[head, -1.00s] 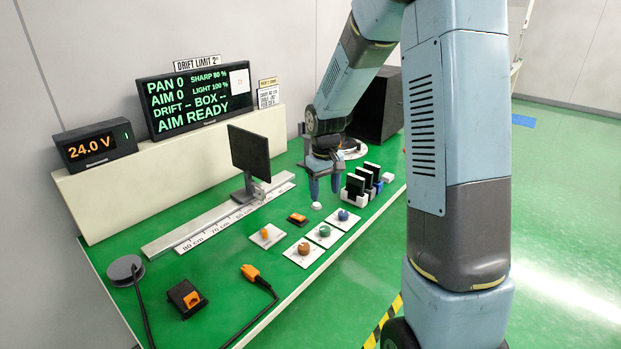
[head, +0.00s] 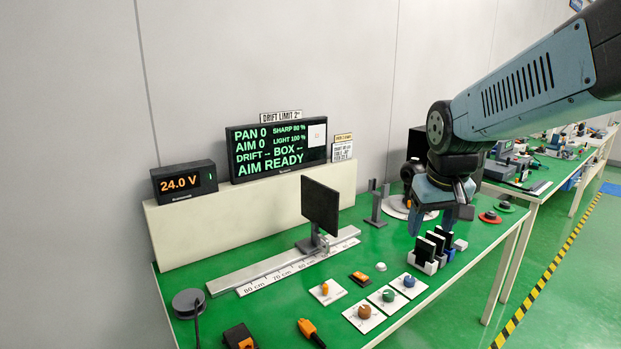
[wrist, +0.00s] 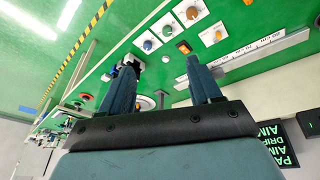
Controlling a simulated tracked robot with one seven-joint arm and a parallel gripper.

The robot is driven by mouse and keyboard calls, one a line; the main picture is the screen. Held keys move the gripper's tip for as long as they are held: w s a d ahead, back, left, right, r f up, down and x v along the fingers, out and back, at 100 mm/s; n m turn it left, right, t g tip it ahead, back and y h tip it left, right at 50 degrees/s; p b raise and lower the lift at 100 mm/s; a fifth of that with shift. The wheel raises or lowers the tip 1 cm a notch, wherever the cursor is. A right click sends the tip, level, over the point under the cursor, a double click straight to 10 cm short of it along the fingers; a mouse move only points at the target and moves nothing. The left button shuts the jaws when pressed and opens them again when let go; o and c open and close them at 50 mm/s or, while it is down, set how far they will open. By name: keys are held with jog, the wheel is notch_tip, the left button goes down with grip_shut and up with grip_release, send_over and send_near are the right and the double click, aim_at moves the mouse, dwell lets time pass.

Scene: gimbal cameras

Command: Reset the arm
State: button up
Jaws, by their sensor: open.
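My gripper (head: 430,222) is open in the head view, above the right part of the green bench (head: 460,262), close to a white rack holding several black plates (head: 437,243). In the wrist view the two blue fingers of my gripper (wrist: 163,85) stand apart with nothing between them. My arm reaches in from the upper right of the head view. The exact gap between the fingertips and the rack is hard to tell.
A black panel (head: 320,205) stands on a scaled rail (head: 265,270). A display (head: 277,150) reads "AIM READY". A second bench (head: 565,165) stands at the back right.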

jog(key=s+r+m+t, duration=0.1)
jog(key=s+r+t, duration=0.1)
jog(key=s, duration=0.9)
jog(key=shift+s+r+y, duration=0.15)
jog(key=shift+r+y, duration=0.15)
jog(key=shift+r, duration=0.3)
jog(key=shift+d, duration=0.1)
jog(key=shift+c, duration=0.4)
dwell(1.4)
